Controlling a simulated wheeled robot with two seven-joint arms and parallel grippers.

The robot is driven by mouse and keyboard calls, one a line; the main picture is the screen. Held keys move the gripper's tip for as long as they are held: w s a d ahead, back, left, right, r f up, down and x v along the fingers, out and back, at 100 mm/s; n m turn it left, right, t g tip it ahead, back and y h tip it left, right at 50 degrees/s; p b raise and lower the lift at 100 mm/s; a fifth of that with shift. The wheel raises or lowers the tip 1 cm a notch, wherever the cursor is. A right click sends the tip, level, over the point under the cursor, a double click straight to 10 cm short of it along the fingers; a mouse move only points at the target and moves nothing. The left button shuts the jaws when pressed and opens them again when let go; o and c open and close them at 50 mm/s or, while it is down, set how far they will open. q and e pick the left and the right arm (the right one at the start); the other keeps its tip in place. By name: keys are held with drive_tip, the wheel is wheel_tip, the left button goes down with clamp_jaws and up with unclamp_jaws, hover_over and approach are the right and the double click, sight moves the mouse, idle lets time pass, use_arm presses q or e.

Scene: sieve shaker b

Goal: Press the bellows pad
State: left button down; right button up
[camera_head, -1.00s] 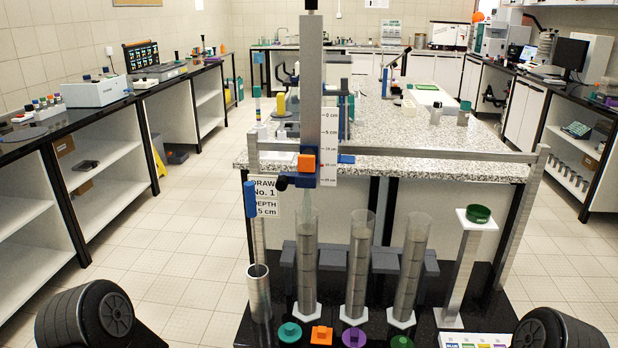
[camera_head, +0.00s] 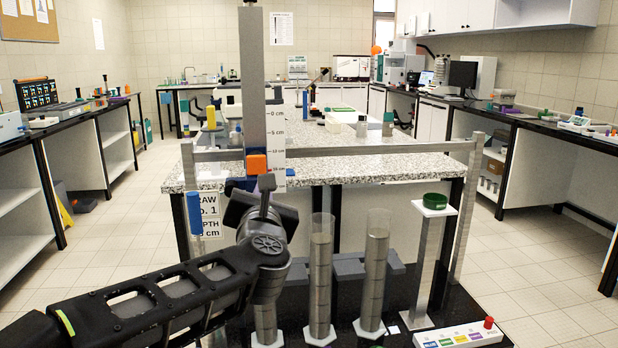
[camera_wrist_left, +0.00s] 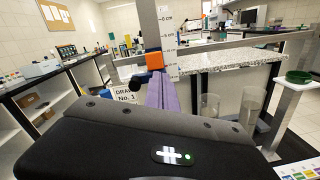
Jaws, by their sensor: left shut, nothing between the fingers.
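No part is plainly marked as a bellows pad. An orange block (camera_head: 256,164) sits on a blue carriage on the upright grey column (camera_head: 251,70), beside a depth scale (camera_head: 276,135); the block also shows in the wrist view (camera_wrist_left: 155,61). My left gripper (camera_head: 267,183) is raised in front of the column, just below the orange block in the head view. Its purple fingers (camera_wrist_left: 160,93) are shut and empty, pointing toward the column. Whether they touch it I cannot tell. My gripper and wrist hide the carriage's lower part. My right gripper is not in view.
Clear cylinders (camera_head: 320,270) stand on white feet right of my arm. A green dish (camera_head: 435,200) tops a post at right. A panel (camera_head: 460,336) with coloured labels and a red knob (camera_head: 488,322) lies at front. A horizontal bar (camera_head: 370,150) crosses behind.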

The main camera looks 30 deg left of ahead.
sight(257, 166)
use_arm(q)
drive_tip(key=n, duration=0.5)
drive_tip(key=shift+a+f+g, duration=0.25)
drive_tip(key=shift+a+g, duration=0.05)
drive_tip(key=shift+a, duration=0.05)
drive_tip(key=p+x, duration=0.1)
drive_tip(key=x, duration=1.3)
drive_tip(key=shift+s+a, duration=0.15)
drive_tip(key=shift+s, duration=0.05)
drive_tip(key=shift+r, duration=0.1)
